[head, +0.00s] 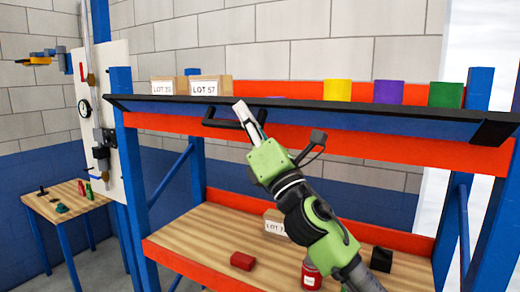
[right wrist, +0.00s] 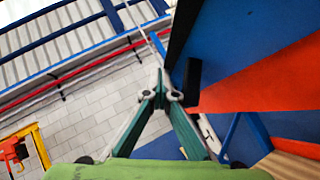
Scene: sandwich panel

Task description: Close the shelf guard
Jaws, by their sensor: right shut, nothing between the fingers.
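The shelf guard (head: 330,111) looks like a long blue panel with a black edge along the front of the upper shelf, and I see it nearly edge-on. A black handle (head: 222,123) sticks out near its left end. My right gripper (head: 241,110) is shut and empty at this handle, overlapping its right part; whether they touch I cannot tell. In the right wrist view, my right gripper's fingers (right wrist: 160,92) meet at the tips, left of the black handle (right wrist: 192,82). The blue panel (right wrist: 250,35) fills the upper right there. My left gripper is out of view.
Boxes (head: 210,86) and yellow, purple and green containers (head: 388,92) stand on the upper shelf. The wooden lower shelf (head: 200,235) holds a red block (head: 243,261), a red jar (head: 311,275) and a black cube (head: 381,260). Blue posts (head: 133,180) flank the rack.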

